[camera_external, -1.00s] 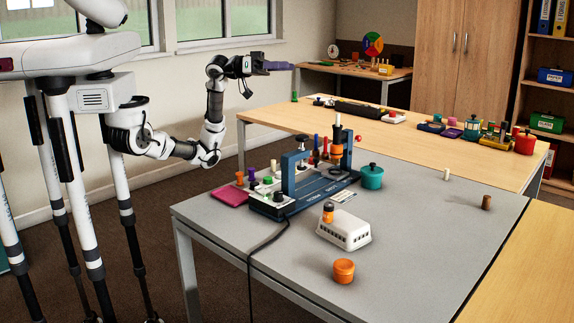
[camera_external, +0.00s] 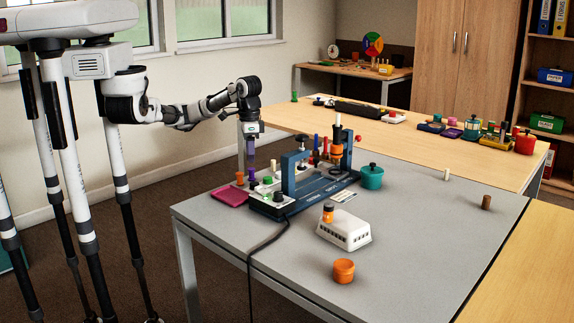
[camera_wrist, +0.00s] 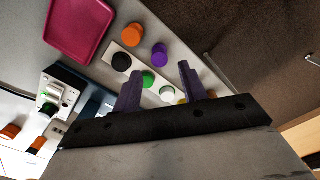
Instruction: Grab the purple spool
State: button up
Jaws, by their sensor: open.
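The purple spool (camera_external: 252,175) stands at the far left part of the grey table, between an orange spool and the blue device. In the wrist view the purple spool (camera_wrist: 160,54) shows from above, beside a pale strip with round pegs. My gripper (camera_external: 250,158) points down above the purple spool, with its purple fingers apart. In the wrist view my gripper (camera_wrist: 160,70) is open with nothing between the fingers, and the spool appears just beyond the fingertips. I cannot tell the exact height between them.
The orange spool (camera_wrist: 132,35) stands close beside the purple one. Black (camera_wrist: 121,62), green (camera_wrist: 147,79) and white (camera_wrist: 167,93) tops are near the fingers. A pink tray (camera_external: 230,197) lies to the left. The blue device (camera_external: 312,192) with tall uprights stands to the right.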

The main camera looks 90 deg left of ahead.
aim_at(252, 170)
jog(key=shift+w+f, duration=0.1)
jog(key=shift+f, duration=3.3)
jog(key=c, duration=0.9)
